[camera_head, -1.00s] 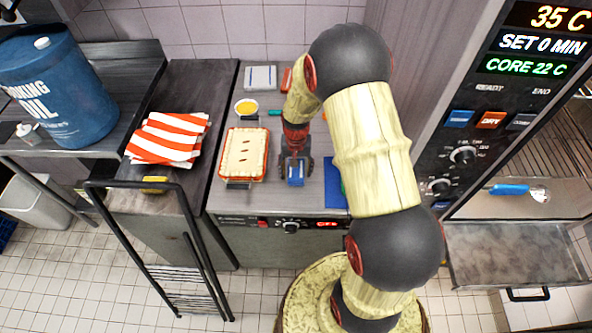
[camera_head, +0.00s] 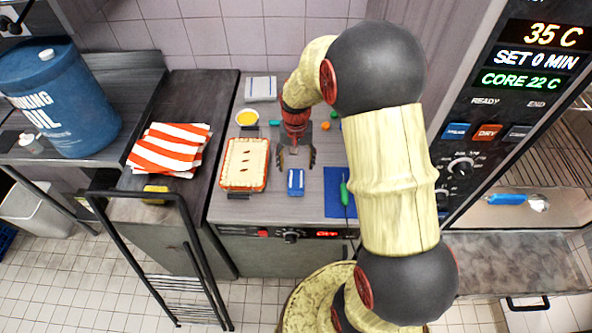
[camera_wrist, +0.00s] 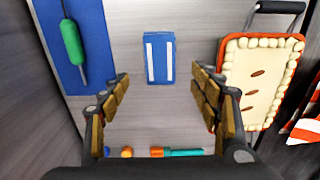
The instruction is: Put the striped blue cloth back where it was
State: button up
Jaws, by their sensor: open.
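The striped blue cloth (camera_head: 295,181) is a small folded blue bundle with white stripes. It lies flat on the grey counter, between the pie dish and the blue mat. In the wrist view the cloth (camera_wrist: 160,60) lies beyond my fingertips, with bare counter around it. My gripper (camera_head: 296,156) is above the counter, just behind the cloth in the head view. In the wrist view my gripper (camera_wrist: 160,83) has its fingers spread wide with nothing between them. It appears apart from the cloth.
A pie in a red dish (camera_head: 245,164) stands left of the cloth. A blue mat (camera_head: 337,205) with a green-handled tool (camera_head: 345,192) lies right. An orange-striped cloth (camera_head: 170,149) lies on the left counter.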

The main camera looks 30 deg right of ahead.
jog(key=s+a+r+n+t, duration=0.1)
jog(key=s+a+r+n, duration=0.2)
jog(key=r, duration=0.6)
jog(key=s+a+r+t, duration=0.25)
jog(key=a+r, duration=0.25)
jog(key=r, duration=0.4)
jog(key=s+a+r+n+t, duration=0.1)
jog(key=s+a+r+n, duration=0.1)
jog(key=s, duration=0.5)
jog(key=s+a+r+n+t, duration=0.1)
jog(key=s+a+r, duration=0.3)
jog(key=s+r, duration=0.2)
jog(key=shift+s+n, duration=0.4)
jog(key=shift+s, duration=0.35)
jog(key=shift+a, duration=0.1)
